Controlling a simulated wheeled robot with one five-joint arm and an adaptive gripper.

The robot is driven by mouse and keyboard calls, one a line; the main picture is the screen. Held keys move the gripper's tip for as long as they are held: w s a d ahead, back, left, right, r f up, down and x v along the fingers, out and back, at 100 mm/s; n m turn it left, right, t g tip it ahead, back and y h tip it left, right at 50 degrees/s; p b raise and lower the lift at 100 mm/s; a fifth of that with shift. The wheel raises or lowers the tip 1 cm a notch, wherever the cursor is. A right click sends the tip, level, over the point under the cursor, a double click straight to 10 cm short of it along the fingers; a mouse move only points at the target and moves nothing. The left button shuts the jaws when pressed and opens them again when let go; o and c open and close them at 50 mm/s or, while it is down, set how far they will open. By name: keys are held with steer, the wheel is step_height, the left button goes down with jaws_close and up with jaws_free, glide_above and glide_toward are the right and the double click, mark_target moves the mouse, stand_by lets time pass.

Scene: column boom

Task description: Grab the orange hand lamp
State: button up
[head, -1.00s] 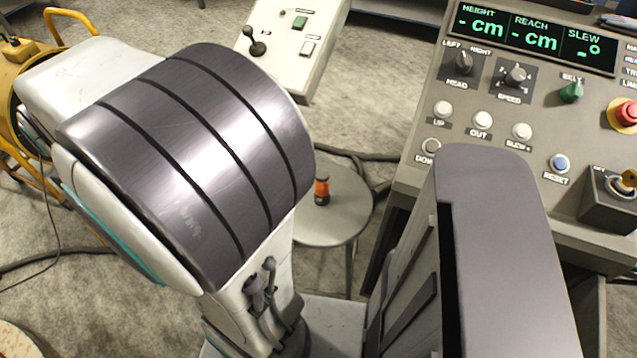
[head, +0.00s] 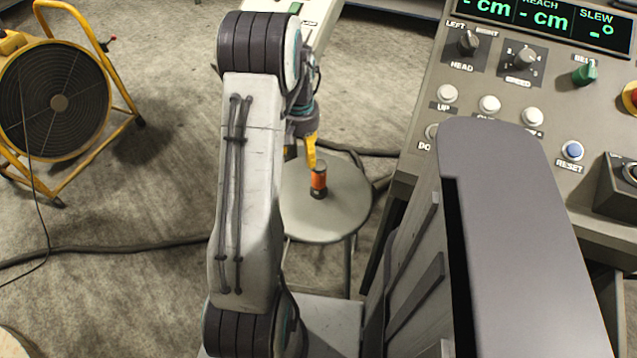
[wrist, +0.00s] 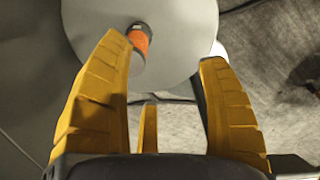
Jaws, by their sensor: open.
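The orange hand lamp (head: 319,178), a small cylinder with dark ends, stands upright on a round grey stool (head: 335,221). In the wrist view the lamp (wrist: 139,41) shows near the top, beyond the tip of the left yellow finger, which partly covers it. My gripper (head: 311,155) is just above and behind the lamp in the head view, partly hidden by my arm. In the wrist view my gripper (wrist: 165,65) has its yellow fingers spread wide with nothing between them. The lamp lies off to the left of the middle of the gap.
A control console (head: 500,75) with knobs and buttons stands at the right. A smaller white control box (head: 318,22) is behind the arm. A yellow fan (head: 55,105) stands at the left. Black cables (head: 130,245) cross the floor.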

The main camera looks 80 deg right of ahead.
mark_target(320, 165)
steer(key=shift+m, duration=0.5)
steer(key=s+f, duration=0.2)
steer(key=s, duration=0.1)
steer(key=s+f, duration=0.1)
steer(key=shift+s+d+f, duration=0.1)
steer(key=shift+s+d, duration=0.1)
steer(key=shift+d, duration=0.2)
steer(key=shift+s+f, duration=0.1)
steer(key=shift+f, duration=0.55)
steer(key=shift+w+f+b, duration=0.2)
steer(key=shift+f+b, duration=0.1)
steer(key=shift+f, duration=2.55)
steer(key=c, duration=1.4)
